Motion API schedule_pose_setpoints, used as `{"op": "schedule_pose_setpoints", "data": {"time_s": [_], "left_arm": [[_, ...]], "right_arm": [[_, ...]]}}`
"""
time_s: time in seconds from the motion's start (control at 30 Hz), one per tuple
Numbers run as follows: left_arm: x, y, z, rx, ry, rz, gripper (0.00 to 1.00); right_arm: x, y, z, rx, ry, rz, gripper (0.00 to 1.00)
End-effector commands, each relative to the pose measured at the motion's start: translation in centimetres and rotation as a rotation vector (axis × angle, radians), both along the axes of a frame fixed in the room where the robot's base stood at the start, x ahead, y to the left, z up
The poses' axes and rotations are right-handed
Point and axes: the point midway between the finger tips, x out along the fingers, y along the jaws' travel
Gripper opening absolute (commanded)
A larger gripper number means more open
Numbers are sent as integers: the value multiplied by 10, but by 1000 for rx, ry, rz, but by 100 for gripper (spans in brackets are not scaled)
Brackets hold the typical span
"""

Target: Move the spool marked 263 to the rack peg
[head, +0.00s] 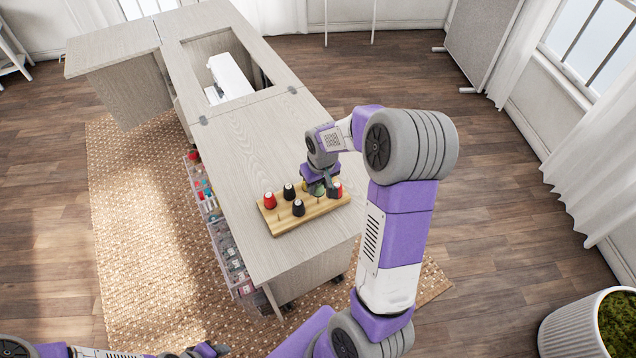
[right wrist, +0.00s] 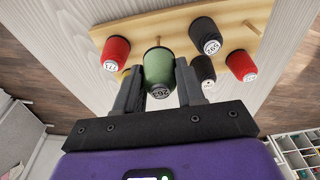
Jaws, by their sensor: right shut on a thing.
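The green spool marked 263 (right wrist: 160,68) is between the two fingers of my right gripper (right wrist: 162,88), which is shut on it. Its label faces the wrist camera. In the head view the green spool (head: 317,189) is partly hidden under my right gripper (head: 322,185), over the wooden rack (head: 283,227). I cannot tell whether it still touches the rack. The rack also shows in the right wrist view (right wrist: 130,27), with a bare peg (right wrist: 158,41) behind the green spool and another (right wrist: 251,28) near its far edge. My left arm's end (head: 207,350) shows only at the bottom edge.
Red spools (head: 270,201) (head: 337,187) and black spools (head: 289,191) (head: 298,208) stand on the rack close around the green one. The rack lies near the end of the cabinet top (head: 250,150). A white sewing machine (head: 230,75) sits in the cabinet's opening.

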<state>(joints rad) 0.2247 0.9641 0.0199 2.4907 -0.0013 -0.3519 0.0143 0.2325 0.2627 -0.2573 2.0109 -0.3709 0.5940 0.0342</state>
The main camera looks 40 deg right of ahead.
Motion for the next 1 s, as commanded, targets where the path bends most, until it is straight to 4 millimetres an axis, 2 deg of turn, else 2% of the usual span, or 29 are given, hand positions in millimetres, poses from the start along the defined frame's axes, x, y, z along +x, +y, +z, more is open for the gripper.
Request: {"op": "schedule_pose_setpoints", "data": {"time_s": [1.0], "left_arm": [[0, 0, -14, 0, 0, 0, 43]], "right_arm": [[0, 0, -18, 0, 1, 0, 10]]}}
